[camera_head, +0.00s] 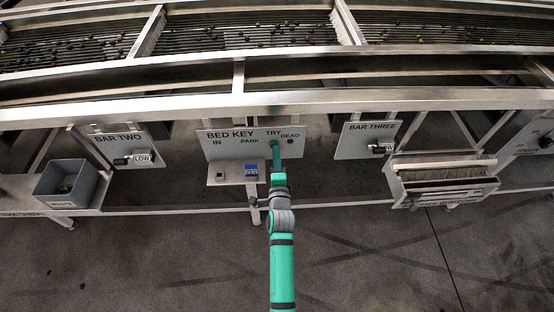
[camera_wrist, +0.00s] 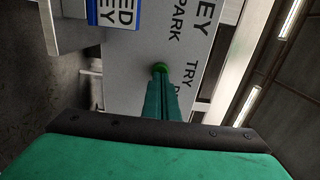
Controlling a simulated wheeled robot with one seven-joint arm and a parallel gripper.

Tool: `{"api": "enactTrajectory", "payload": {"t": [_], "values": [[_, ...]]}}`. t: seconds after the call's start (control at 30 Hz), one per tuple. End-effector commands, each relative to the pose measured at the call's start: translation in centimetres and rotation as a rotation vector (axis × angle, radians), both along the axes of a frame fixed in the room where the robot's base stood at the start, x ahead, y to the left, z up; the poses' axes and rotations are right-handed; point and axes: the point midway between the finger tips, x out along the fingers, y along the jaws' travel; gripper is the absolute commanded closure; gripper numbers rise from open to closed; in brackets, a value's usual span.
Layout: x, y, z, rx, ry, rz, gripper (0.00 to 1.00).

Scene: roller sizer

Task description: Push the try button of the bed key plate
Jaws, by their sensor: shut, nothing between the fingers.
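The bed key plate (camera_head: 226,145) is a grey panel marked BED KEY, IN, PARK, TRY and DEAD. The green try button (camera_head: 274,143) sits under the word TRY; it also shows in the wrist view (camera_wrist: 160,68), just past my fingertips. My gripper (camera_head: 276,157) is shut and empty, its green fingers pointing at the button. In the wrist view the fingertips (camera_wrist: 160,80) overlap the button's lower edge. I cannot tell whether they touch it or whether it is pressed in.
A blue-and-white bed key block (camera_head: 251,171) sits on the shelf below the plate. Bar two plate (camera_head: 118,148) is left, bar three plate (camera_head: 366,140) right. A grey waste bin (camera_head: 72,182) and a brush holder (camera_head: 447,178) stand farther out. The rail runs above.

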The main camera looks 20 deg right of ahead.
Motion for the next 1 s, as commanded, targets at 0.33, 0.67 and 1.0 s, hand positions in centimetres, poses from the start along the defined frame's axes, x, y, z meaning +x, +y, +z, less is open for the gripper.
{"api": "enactTrajectory", "payload": {"t": [0.33,0.67,1.0], "values": [[0.1,-0.1,0.0,0.0,0.0,-0.001,1.0],[2.3,-0.7,0.1,0.0,0.0,-0.001,1.0],[2.0,-0.7,-0.1,0.0,0.003,-0.001,1.0]]}}
